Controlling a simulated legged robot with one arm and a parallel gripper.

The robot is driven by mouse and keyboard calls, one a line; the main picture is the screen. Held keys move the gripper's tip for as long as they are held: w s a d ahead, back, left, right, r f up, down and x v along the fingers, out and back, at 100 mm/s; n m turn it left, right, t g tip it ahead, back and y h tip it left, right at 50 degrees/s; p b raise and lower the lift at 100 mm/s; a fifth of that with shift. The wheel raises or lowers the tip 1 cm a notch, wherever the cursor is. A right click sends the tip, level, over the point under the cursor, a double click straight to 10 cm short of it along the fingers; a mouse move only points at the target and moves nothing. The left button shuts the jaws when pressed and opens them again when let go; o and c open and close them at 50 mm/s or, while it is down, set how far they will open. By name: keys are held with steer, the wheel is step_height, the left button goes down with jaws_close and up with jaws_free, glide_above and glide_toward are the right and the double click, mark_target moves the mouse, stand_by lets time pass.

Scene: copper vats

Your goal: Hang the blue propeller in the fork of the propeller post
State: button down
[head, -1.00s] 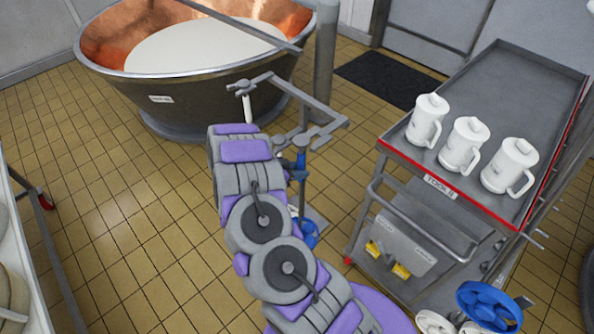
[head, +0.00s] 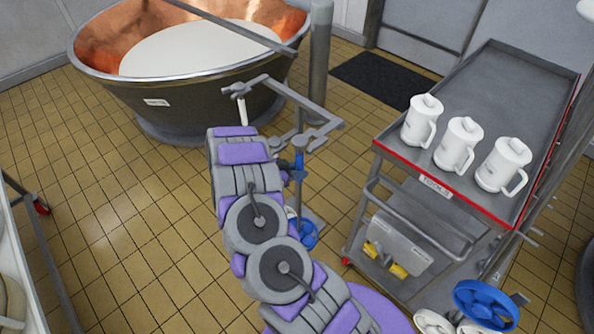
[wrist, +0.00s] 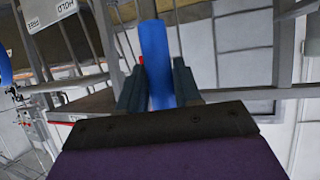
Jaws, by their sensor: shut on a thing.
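My gripper (head: 293,168) is mostly hidden behind my arm in the head view. In the wrist view its dark jaws (wrist: 158,88) are shut on the blue shaft of the blue propeller (wrist: 156,50). In the head view the upright blue shaft (head: 299,172) shows beside my gripper, and a blue ringed part (head: 307,233) shows lower down. A grey bracket of angled bars (head: 318,106), seemingly the top of the propeller post, stands just above and beyond my gripper. A white rod hangs at its left end. I cannot tell whether the blue shaft touches a fork.
A copper vat (head: 155,103) of white liquid stands behind left. A red-edged tool trolley (head: 500,85) with white jugs (head: 458,145) stands right. Another blue wheel-like part (head: 485,303) lies front right. A rack (head: 42,255) edges the left. Tiled floor (head: 125,220) is clear between.

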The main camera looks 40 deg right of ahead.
steer(key=shift+w+d+p, duration=0.15)
steer(key=shift+d+p, duration=0.3)
steer(key=shift+d, duration=1.05)
steer(key=shift+w+d+p, duration=0.15)
steer(key=shift+d+p, duration=0.25)
steer(key=shift+d, duration=1.05)
stand_by(0.8)
steer(key=shift+d+f+b, duration=0.15)
steer(key=shift+f+b, duration=0.45)
steer(key=shift+f, duration=0.35)
stand_by(1.2)
steer(key=c, duration=0.7)
jaws_free()
steer(key=p+v, duration=0.2)
steer(key=v, duration=1.5)
